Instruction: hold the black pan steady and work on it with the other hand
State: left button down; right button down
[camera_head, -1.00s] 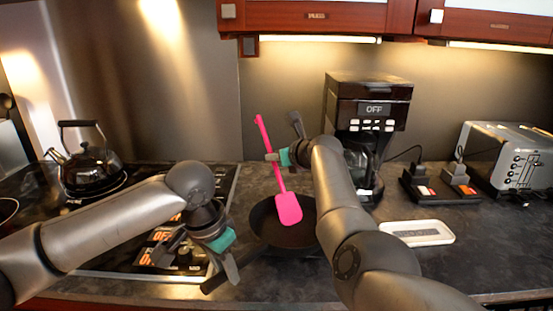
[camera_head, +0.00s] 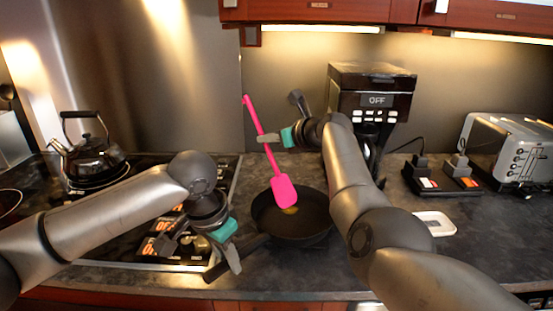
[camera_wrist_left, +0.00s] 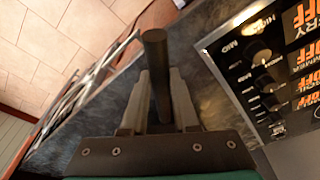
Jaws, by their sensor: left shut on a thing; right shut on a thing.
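The black pan (camera_head: 310,225) stands on the dark counter to the right of the cooktop, its handle (camera_head: 236,257) pointing to the lower left. My left gripper (camera_head: 226,262) is shut on that handle. In the left wrist view the dark handle (camera_wrist_left: 155,55) rises between the fingers of my left gripper (camera_wrist_left: 160,95). My right gripper (camera_head: 266,138) is shut on the pink spatula's handle, above and behind the pan. The pink spatula (camera_head: 284,191) hangs tilted with its head down over the pan. A small yellowish patch (camera_head: 291,210) shows inside the pan, just below the spatula head.
A coffee maker (camera_head: 372,95) stands behind my right arm. A kettle (camera_head: 90,158) sits on the cooktop at the left. A toaster (camera_head: 505,150) and two small boxes (camera_head: 440,178) are at the right. A white tray (camera_head: 437,222) is partly hidden by my right arm.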

jog(key=s+a+r+n+g+y, duration=0.2)
jog(key=s+r+n+y, duration=0.1)
jog(key=r, duration=0.3)
jog(key=shift+s+a+n+g+y, duration=0.15)
jog(key=shift+s+n+g+y, duration=0.15)
jog(key=shift+n+y, duration=0.2)
notch_tip(320, 180, down, 7)
dwell(0.5)
jog(key=shift+f, duration=0.15)
dwell(0.3)
